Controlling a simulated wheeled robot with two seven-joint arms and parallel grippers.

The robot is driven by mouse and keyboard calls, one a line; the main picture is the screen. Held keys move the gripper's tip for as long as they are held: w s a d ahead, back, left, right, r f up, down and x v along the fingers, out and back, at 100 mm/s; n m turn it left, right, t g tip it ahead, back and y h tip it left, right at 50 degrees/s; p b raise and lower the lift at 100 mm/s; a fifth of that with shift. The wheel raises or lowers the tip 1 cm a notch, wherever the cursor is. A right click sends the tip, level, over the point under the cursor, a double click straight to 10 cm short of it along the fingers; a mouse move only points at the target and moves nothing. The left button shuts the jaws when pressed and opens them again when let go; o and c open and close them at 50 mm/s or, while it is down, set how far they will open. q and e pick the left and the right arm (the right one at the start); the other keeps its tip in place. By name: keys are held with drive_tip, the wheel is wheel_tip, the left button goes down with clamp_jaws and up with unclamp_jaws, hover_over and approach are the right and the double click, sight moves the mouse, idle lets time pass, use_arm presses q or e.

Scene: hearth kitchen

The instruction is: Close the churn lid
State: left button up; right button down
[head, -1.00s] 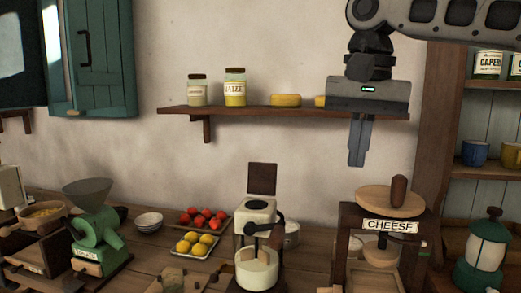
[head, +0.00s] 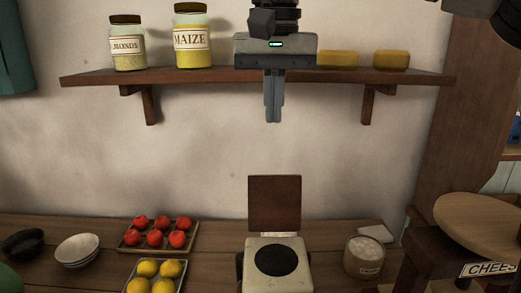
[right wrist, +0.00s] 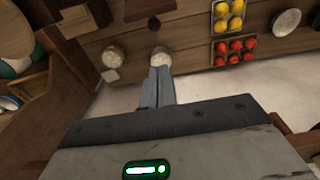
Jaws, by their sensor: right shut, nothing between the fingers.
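The churn (head: 302,252) stands on the wooden counter at the bottom middle of the head view. It has a cream top with a dark round disc, or opening, in it; I cannot tell which. Its brown square lid (head: 274,203) stands upright at the back edge, open. My right gripper (head: 273,118) hangs above the lid, fingers pointing down, shut and empty, with a gap between fingertips and lid. The shut fingers also show in the right wrist view (right wrist: 160,72), where I cannot clearly make out the churn. My left gripper is not in view.
A wall shelf (head: 225,76) with jars and yellow blocks is level with my right gripper. A tomato tray (head: 122,247) and a lemon tray (head: 182,284) lie left of the churn. A white-filled pot (head: 364,268) and the cheese press (head: 490,222) stand right.

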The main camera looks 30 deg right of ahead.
sight(274, 200)
drive_tip(key=s+f, duration=0.1)
drive_tip(key=f, duration=0.1)
drive_tip(key=a+f, duration=0.1)
drive_tip(key=f, duration=0.2)
drive_tip(key=s+f, duration=0.1)
drive_tip(key=f, duration=0.1)
drive_tip(key=shift+s+a+f, duration=0.2)
drive_tip(key=shift+s+f, duration=0.1)
drive_tip(key=shift+f, duration=0.05)
drive_tip(key=shift+s+a, duration=0.15)
drive_tip(key=shift+s, duration=0.05)
